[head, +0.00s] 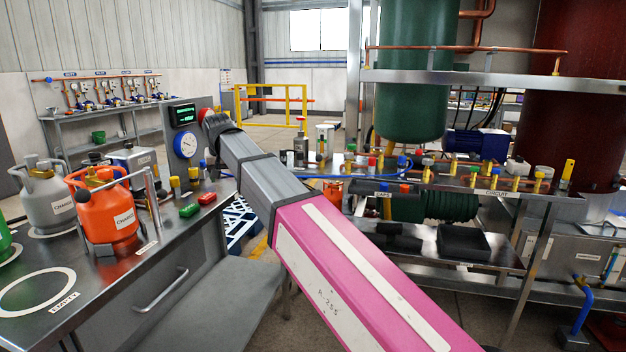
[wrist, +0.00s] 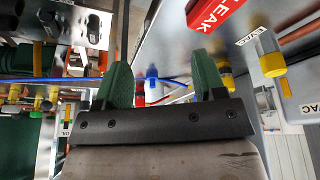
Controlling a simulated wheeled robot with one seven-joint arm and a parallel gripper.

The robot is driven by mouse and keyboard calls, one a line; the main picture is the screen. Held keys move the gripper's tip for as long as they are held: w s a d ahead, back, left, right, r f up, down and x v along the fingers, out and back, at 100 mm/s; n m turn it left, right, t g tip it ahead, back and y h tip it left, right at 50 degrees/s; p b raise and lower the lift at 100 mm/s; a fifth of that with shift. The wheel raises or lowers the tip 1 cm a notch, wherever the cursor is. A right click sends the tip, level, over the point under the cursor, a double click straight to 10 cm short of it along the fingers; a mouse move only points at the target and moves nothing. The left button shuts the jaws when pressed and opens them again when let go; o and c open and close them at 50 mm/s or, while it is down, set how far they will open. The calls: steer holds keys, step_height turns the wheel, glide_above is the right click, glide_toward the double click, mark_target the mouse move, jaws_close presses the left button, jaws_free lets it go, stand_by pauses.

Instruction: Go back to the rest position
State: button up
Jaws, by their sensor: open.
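My gripper (wrist: 161,72) shows in the wrist view with its two green fingers spread apart. No object is seen held between them; a blue-and-white fitting (wrist: 152,82) shows beyond the gap. A red block marked LEAK (wrist: 215,14) lies above the right finger in that picture, apart from it. In the head view my pink and grey arm reaches from the bottom right toward the gauge panel (head: 184,140) over the left bench. The gripper itself cannot be made out there.
The right rack (head: 500,262) carries several valves. Open floor shows beyond, near a yellow rail (head: 272,87).

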steer(key=d+f+m+g+h, duration=0.1)
steer(key=d+f+m+g, duration=0.1)
steer(key=d+f, duration=2.3)
steer(key=s+d+f, duration=0.4)
steer(key=d+f, duration=0.1)
steer(key=d, duration=0.2)
steer(key=s+d+f+m+g, duration=0.1)
steer(key=s+d+f, duration=0.4)
steer(key=d, duration=0.3)
steer(key=s+d+f, duration=0.5)
steer(key=d+f, duration=0.1)
steer(key=d, duration=0.1)
steer(key=shift+d+f+g, duration=0.15)
steer(key=shift+f+g, duration=0.05)
steer(key=shift+g, duration=0.2)
